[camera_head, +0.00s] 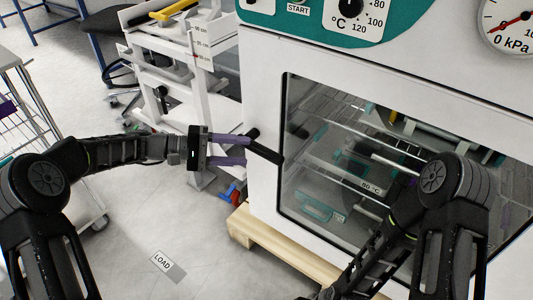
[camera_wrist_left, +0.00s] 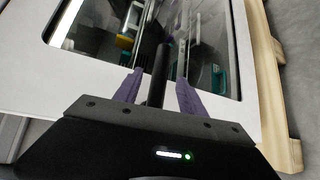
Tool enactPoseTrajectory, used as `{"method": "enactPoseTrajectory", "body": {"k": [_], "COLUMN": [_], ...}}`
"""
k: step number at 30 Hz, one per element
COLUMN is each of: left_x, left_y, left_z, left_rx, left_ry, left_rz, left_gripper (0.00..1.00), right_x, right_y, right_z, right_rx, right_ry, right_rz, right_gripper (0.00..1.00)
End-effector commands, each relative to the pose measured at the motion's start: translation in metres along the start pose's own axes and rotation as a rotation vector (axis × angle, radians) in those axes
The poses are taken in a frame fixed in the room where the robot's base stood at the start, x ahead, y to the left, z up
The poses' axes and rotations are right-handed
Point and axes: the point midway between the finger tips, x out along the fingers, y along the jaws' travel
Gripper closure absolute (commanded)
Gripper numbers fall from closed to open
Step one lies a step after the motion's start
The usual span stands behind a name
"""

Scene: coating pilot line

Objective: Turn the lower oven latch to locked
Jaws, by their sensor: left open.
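The oven latch is a short black bar (camera_head: 265,153) on the left side of the oven's white front, beside the door window. In the head view it slants down to the right. My left gripper (camera_head: 246,150) is open, with its purple fingers pointing right at the latch. In the left wrist view the black latch bar (camera_wrist_left: 159,75) stands between the two spread fingers of the left gripper (camera_wrist_left: 160,80), with gaps on both sides. I cannot tell whether a finger touches it. My right arm crosses the window's lower right, and its gripper is out of view.
The oven (camera_head: 262,95) has a teal control panel (camera_head: 405,15) and a pressure gauge (camera_head: 510,22) above. It stands on a wooden pallet (camera_head: 255,238). A white cart (camera_head: 165,60) with tools stands behind left, and a wire rack at far left. The floor by the LOAD label (camera_head: 162,261) is clear.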

Motion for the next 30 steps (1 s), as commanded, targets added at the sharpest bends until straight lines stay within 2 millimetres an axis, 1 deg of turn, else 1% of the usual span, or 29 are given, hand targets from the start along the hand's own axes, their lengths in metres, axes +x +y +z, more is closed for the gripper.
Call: {"method": "enactPoseTrajectory", "body": {"k": [5, 8, 11, 21, 25, 30], "left_x": [0.001, 0.006, 0.016, 0.067, 0.077, 0.079], "left_y": [-0.001, -0.002, -0.003, -0.004, -0.003, -0.002], "left_z": [0.000, 0.000, 0.001, 0.001, 0.001, 0.000], "left_rx": [-0.002, -0.003, -0.003, -0.003, -0.003, -0.004], "left_ry": [0.000, -0.001, -0.003, -0.002, -0.001, 0.001], "left_rz": [-0.002, -0.003, -0.004, -0.004, -0.004, -0.004], "left_gripper": [0.52, 0.52, 0.52, 0.52, 0.52, 0.52], "right_x": [0.000, 0.001, 0.003, 0.012, 0.013, 0.013], "right_y": [0.000, 0.000, 0.002, 0.007, 0.008, 0.008], "right_z": [0.000, 0.000, 0.000, -0.003, -0.004, -0.004], "right_rx": [0.000, 0.000, 0.000, 0.004, 0.005, 0.006], "right_ry": [0.000, 0.000, 0.001, 0.008, 0.010, 0.010], "right_rz": [0.000, 0.000, 0.000, 0.004, 0.004, 0.005], "right_gripper": [0.64, 0.64, 0.64, 0.64, 0.64, 0.64]}}
